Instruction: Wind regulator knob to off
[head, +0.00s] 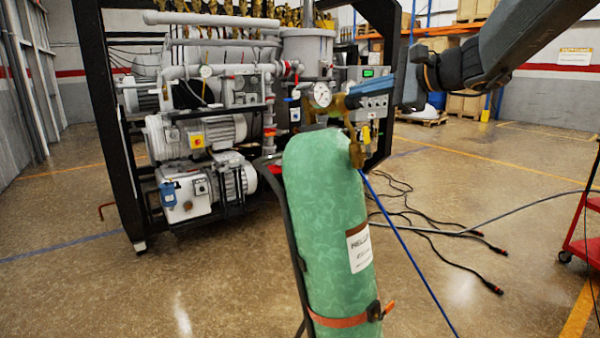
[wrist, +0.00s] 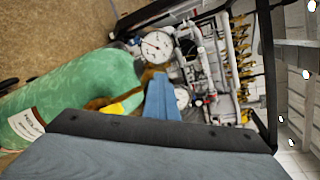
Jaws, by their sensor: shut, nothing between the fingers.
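A green gas cylinder (head: 325,200) with a white label stands in the middle of the head view. Its brass valve and regulator body (head: 355,150) sit at the top, with a white dial gauge (head: 320,95). In the wrist view the cylinder (wrist: 85,95) lies sideways, with a dial gauge (wrist: 157,45) and a smaller one (wrist: 182,98) near the regulator. My gripper (head: 352,92) is shut and empty, its blue fingers close above the regulator. The blue fingers also show in the wrist view (wrist: 163,95). I cannot make out the regulator knob; the fingers may cover it.
A black-framed furnace pump unit (head: 195,135) stands behind the cylinder. A blue hose (head: 410,260) runs down to the floor. Dark cables (head: 430,225) lie to the right, and a red cart (head: 585,245) stands at the right edge.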

